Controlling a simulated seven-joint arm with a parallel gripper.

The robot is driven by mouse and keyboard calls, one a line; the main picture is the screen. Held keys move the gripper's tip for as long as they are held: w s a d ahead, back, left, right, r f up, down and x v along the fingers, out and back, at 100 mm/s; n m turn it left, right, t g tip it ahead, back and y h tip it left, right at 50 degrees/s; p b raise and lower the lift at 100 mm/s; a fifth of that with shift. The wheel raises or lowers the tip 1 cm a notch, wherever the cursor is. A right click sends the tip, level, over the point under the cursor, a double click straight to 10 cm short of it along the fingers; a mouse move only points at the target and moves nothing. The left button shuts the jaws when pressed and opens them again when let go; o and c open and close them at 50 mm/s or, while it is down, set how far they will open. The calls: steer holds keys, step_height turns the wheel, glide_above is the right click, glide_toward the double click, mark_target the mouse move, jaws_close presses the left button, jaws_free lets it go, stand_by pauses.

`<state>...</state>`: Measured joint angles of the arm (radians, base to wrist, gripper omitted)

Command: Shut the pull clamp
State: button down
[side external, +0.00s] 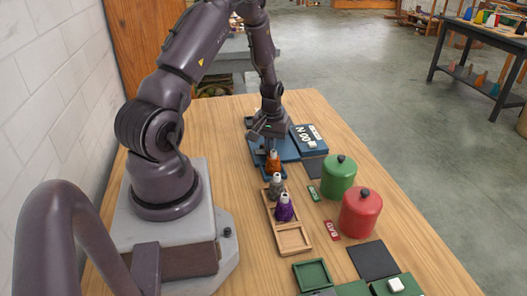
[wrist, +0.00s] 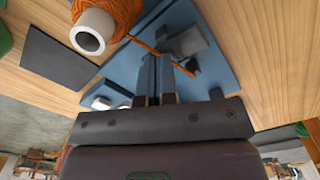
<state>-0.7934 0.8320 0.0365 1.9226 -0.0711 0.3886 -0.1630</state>
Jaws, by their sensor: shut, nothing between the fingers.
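The pull clamp looks to be the grey block (wrist: 184,43) on the blue board (wrist: 215,75) in the wrist view. An orange strand runs across the board at it. Whether the clamp stands open or shut I cannot tell. My gripper (wrist: 157,62) is shut and empty, its fingers over the board just left of the grey block; contact is not clear. In the side view my gripper (side external: 268,132) is low over the blue board (side external: 285,150) and hides the clamp. The orange skein (side external: 273,161) sits just in front; it shows in the wrist view (wrist: 118,12) with a white core.
A wooden tray (side external: 292,238) holds a grey skein (side external: 276,184) and a purple skein (side external: 284,207). A green canister (side external: 338,177) and a red canister (side external: 361,212) stand to the right.

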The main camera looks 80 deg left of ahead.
steer(key=shift+r, duration=3.5)
steer(key=s+d+r+m+t, duration=0.2)
steer(key=d+r+m, duration=0.4)
steer(key=d+r, duration=0.6)
steer(key=s+d+r+m+t, duration=0.3)
steer(key=d+r+m, duration=0.3)
steer(key=d+r, duration=0.6)
steer(key=s+d, duration=0.1)
steer(key=d, duration=0.2)
steer(key=shift+d+r+t, duration=0.3)
steer(key=shift+d+r, duration=0.1)
